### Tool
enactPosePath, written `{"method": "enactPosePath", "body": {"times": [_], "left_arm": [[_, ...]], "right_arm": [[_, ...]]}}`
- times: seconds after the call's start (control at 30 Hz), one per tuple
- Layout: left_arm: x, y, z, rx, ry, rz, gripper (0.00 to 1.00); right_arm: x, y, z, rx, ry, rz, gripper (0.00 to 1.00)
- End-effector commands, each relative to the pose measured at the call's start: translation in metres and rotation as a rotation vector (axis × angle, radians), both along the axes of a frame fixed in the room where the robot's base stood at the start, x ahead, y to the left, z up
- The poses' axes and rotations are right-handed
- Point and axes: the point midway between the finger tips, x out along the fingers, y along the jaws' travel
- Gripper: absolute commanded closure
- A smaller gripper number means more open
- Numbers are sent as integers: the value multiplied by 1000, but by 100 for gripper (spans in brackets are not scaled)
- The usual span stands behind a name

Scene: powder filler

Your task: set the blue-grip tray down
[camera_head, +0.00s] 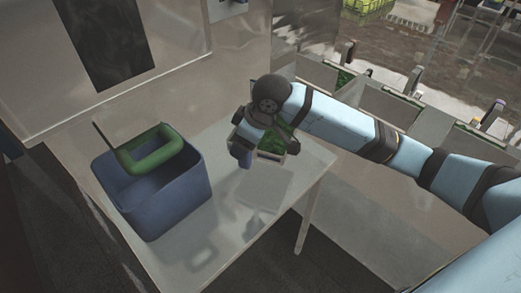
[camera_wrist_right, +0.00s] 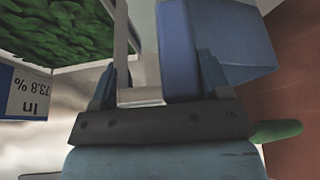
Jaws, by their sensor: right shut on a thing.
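The tray (camera_head: 270,156) has pale walls and leafy-green contents in the head view. It hangs over the white table, with a squarish shadow on the tabletop below it. My right gripper (camera_head: 244,150) is shut at the tray's left side. In the right wrist view, the tray's pale wall (camera_wrist_right: 121,45) and green contents lie at the upper left of my gripper (camera_wrist_right: 155,85). A smooth blue block shows beside the right finger; I cannot tell whether it is the tray's grip. The exact hold is partly hidden. My left gripper is not in view.
A blue bin (camera_head: 165,205) with a green ring (camera_head: 150,155) at its top stands on the left of the white table (camera_head: 225,238). Bare tabletop lies between bin and tray. Bins with green contents line the back right.

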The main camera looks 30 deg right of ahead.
Motion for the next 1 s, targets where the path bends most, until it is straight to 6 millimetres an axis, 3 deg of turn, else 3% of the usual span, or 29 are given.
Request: {"method": "enactPosePath", "body": {"times": [0.03, 0.3, 0.5, 0.6, 0.77, 1.0], "left_arm": [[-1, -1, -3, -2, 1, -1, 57], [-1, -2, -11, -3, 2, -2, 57], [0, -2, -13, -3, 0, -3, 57], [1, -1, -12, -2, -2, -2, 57], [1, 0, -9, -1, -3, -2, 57], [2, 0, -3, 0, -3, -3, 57]], "right_arm": [[6, -15, 5, -2, -3, 66, 75], [22, -78, 49, -2, -4, 497, 75], [25, -106, 74, -1, -5, 703, 75], [25, -112, 78, -1, -2, 748, 75], [24, -113, 53, 0, 3, 761, 75], [24, -113, -12, 1, 4, 759, 75]]}}
